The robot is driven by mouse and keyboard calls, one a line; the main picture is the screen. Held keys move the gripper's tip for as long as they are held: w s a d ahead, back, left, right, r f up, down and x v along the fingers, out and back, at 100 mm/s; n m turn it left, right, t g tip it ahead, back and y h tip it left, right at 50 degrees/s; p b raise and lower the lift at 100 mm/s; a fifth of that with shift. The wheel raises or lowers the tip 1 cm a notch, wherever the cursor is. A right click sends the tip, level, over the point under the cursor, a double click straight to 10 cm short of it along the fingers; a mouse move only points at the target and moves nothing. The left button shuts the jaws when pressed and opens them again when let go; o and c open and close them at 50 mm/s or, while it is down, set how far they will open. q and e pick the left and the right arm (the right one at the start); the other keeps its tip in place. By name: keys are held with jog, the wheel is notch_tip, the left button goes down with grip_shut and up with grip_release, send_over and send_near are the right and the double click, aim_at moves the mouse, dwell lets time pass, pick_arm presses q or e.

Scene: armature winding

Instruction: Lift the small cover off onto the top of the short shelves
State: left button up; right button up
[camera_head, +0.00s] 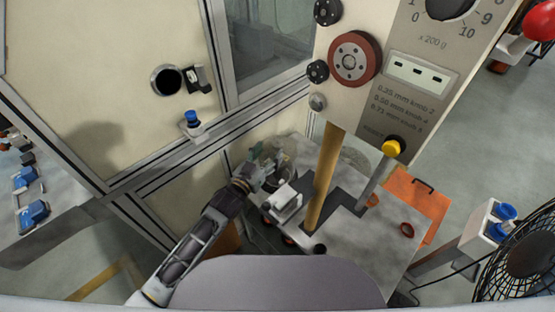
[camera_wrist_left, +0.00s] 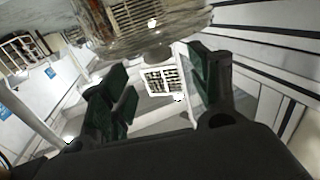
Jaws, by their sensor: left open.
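A clear, rounded cover with a small knob (camera_wrist_left: 150,22) fills the top of the left wrist view; I take it to be the small cover. In the head view a clear, shiny shape (camera_head: 280,153) at the end of my left arm seems to be the same thing. My left gripper (camera_head: 264,170) is next to it. In the wrist view its dark green finger pads (camera_wrist_left: 157,75) are spread apart, with the knob just beyond the gap between them. Nothing is between the pads. My right gripper is not in view. I cannot make out the short shelves for certain.
A tall machine panel with a red-brown wheel (camera_head: 353,60) and a wooden post (camera_head: 323,178) stand right of my left gripper. A grey worktop (camera_head: 365,240) lies below, with an orange panel (camera_head: 425,203) beside it. A cream wall with a window frame is at left. A black fan (camera_head: 525,255) stands at lower right.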

aim_at(274, 147)
pick_arm(q)
jog(key=shift+x, duration=0.9)
jog(key=shift+f+p+x, duration=0.2)
jog(key=shift+p+x, duration=0.2)
jog(key=shift+x, duration=2.2)
grip_shut()
